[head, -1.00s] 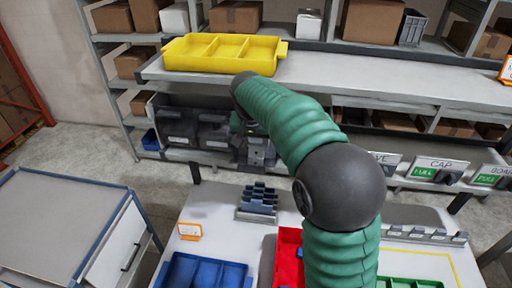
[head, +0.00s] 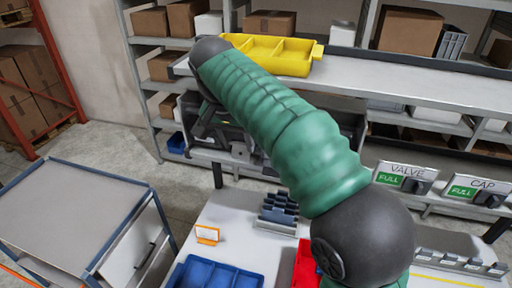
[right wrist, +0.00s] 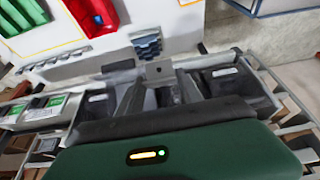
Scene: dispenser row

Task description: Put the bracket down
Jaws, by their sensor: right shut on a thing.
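My right arm reaches across the head view to the left, ending at my right gripper (head: 222,132), which is partly hidden behind the arm and blends with the dark bins. In the right wrist view the gripper (right wrist: 157,88) is shut on the bracket (right wrist: 158,71), a small grey metal piece with a hole, held between the fingertips. The bracket is in the air in front of the dispenser row. In the head view it is hard to make out. My left gripper is in neither view.
The white table has a blue divided tray (head: 215,275), a red bin (head: 305,265), a dark slotted rack (head: 278,212) and an orange-edged card (head: 207,234). A grey cart (head: 70,215) stands at left. A yellow divided tray (head: 268,53) sits on the shelf behind.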

